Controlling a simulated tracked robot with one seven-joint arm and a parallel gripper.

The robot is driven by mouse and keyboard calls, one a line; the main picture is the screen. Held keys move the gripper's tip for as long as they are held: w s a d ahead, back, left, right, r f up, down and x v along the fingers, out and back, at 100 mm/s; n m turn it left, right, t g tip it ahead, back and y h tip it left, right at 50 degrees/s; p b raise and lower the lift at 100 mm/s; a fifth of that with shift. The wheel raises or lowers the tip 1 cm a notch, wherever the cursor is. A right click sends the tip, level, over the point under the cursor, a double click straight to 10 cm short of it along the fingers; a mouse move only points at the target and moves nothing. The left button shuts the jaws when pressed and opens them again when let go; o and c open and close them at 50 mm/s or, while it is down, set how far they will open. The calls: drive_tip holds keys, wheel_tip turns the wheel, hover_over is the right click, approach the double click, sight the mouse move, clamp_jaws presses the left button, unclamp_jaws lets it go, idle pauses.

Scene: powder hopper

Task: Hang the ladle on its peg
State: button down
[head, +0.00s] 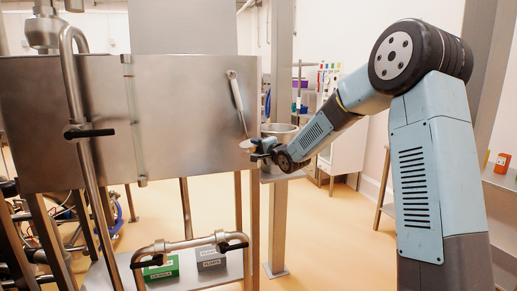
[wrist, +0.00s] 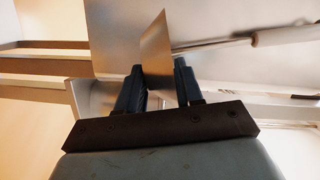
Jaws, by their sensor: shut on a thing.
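The ladle (head: 237,95) is in front of the hopper's steel side in the head view, its pale handle up and its thin shaft running down to my gripper (head: 262,149). It leans slightly, with its top to the left. In the wrist view, the flat metal end of the ladle (wrist: 154,48) stands between the two dark fingers of my gripper (wrist: 159,82). The shaft and pale handle reach to the right there. My gripper is shut on this metal end. I cannot make out the peg in either view.
The steel hopper (head: 190,125) fills the left and middle, close behind the ladle. A steel pot (head: 281,130) stands just behind my gripper, by a post (head: 281,60). A green box (head: 162,268) and a grey box (head: 211,258) lie on the low shelf. Floor right of the post is open.

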drive_tip(key=c, duration=0.6)
unclamp_jaws()
drive_tip(key=shift+c, duration=0.2)
drive_tip(key=s+d+r+n+g+h, duration=0.1)
drive_tip(key=s+d+n+h, duration=0.15)
drive_tip(key=s+d, duration=0.55)
drive_tip(key=s+d+r+n+g+h, duration=0.15)
drive_tip(key=s+d+h, duration=0.25)
drive_tip(key=s, duration=0.8)
drive_tip(key=s+d+r+n+g+h, duration=0.1)
drive_tip(key=s+d+g+h, duration=0.15)
drive_tip(key=s+d, duration=0.55)
drive_tip(key=s+f+n+g, duration=0.2)
drive_tip(key=s+n+g, duration=0.2)
drive_tip(key=s, duration=1.9)
drive_tip(key=shift+a, duration=0.1)
